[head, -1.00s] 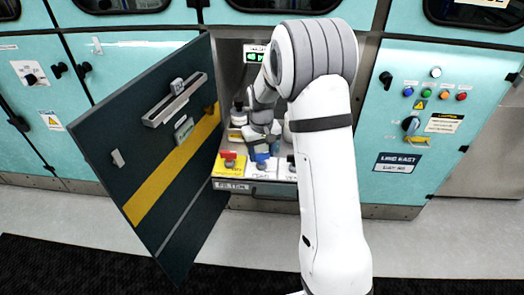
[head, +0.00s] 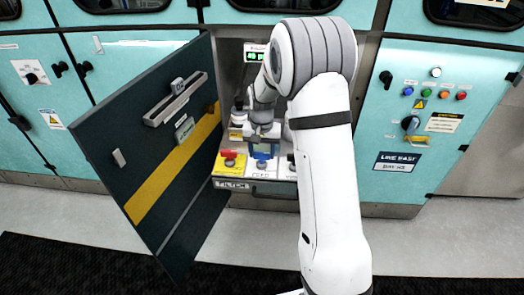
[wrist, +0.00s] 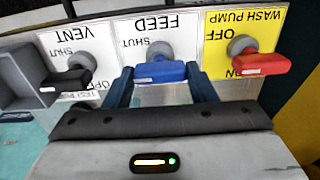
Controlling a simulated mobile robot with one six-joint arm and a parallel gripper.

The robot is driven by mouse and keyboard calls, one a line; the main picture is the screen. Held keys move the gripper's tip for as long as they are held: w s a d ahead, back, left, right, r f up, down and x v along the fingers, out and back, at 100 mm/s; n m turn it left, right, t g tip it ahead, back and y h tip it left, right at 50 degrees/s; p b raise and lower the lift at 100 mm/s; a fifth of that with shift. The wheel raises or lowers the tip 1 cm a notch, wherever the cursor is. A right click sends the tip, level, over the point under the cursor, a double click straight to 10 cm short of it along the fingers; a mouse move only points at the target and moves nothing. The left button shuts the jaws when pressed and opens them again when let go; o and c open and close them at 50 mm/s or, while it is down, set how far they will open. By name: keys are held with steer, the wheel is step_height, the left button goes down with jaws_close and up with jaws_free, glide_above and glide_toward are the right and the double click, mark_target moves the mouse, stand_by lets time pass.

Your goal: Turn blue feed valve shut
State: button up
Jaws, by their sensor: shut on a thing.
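The blue feed valve handle (wrist: 160,73) sits on the white FEED panel (wrist: 178,24), which reads upside down in the wrist view. The handle lies crosswise in that view, with SHUT printed up and left of it and its round grey stem behind it. My gripper (wrist: 161,86) has one dark blue finger on each side of the handle and is shut on it. In the head view, the blue handle (head: 262,160) shows small below my wrist, inside the open cabinet. Any OPEN mark on this panel is hidden.
A red handle (wrist: 262,65) on the yellow WASH PUMP panel and a black VENT handle (wrist: 68,80) flank the blue one closely. A grey block (wrist: 20,78) stands beside the VENT panel. The dark cabinet door (head: 140,140) hangs open left of my arm.

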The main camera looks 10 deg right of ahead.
mark_target(262, 153)
steer(key=o, duration=1)
steer(key=shift+r+p, duration=0.35)
steer(key=shift+r, duration=3.55)
